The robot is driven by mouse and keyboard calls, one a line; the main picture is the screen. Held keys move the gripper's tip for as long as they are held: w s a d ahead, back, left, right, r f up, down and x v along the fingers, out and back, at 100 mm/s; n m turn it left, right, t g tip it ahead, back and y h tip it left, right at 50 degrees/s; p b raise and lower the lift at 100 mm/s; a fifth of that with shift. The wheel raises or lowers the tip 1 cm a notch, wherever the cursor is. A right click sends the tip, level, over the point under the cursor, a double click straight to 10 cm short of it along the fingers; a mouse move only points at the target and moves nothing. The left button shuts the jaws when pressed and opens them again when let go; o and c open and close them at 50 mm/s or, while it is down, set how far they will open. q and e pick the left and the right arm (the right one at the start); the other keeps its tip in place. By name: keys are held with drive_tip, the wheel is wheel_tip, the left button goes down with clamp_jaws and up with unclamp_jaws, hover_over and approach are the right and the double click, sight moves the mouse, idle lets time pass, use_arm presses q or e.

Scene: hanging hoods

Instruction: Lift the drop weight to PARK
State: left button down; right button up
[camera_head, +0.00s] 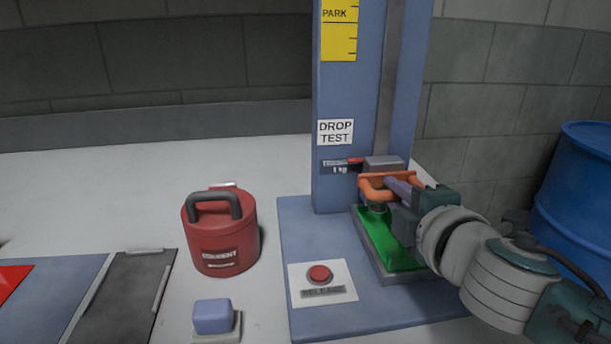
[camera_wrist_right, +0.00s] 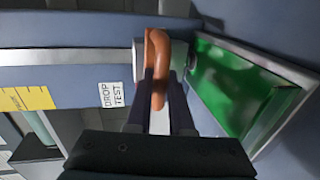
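The drop weight is a grey block (camera_head: 383,163) with an orange handle (camera_head: 372,188), low on the blue column (camera_head: 345,185) just above a green pad (camera_head: 388,240). A red pointer sits beside it, near a small "1 kg" label. The PARK mark (camera_head: 335,14) is at the top of a yellow scale, far above the weight. My right gripper (camera_head: 392,186) is at the handle. In the right wrist view its two fingers (camera_wrist_right: 160,92) lie close on either side of the orange handle (camera_wrist_right: 157,65) and appear closed on it. My left gripper is not in view.
A base plate carries a red release button (camera_head: 320,273). A red solvent can (camera_head: 221,240) with a dark handle stands left of it. A blue button block (camera_head: 213,316) is in front. A blue drum (camera_head: 575,200) stands at right. The column above the weight looks clear.

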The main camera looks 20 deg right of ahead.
clamp_jaws()
idle(0.6)
idle(0.3)
wheel_tip(320, 180, up, 21)
drive_tip(key=p, duration=2)
drive_tip(key=shift+r, duration=0.15)
drive_tip(key=o, duration=0.6)
unclamp_jaws()
drive_tip(key=shift+c, duration=0.2)
drive_tip(key=v, duration=1)
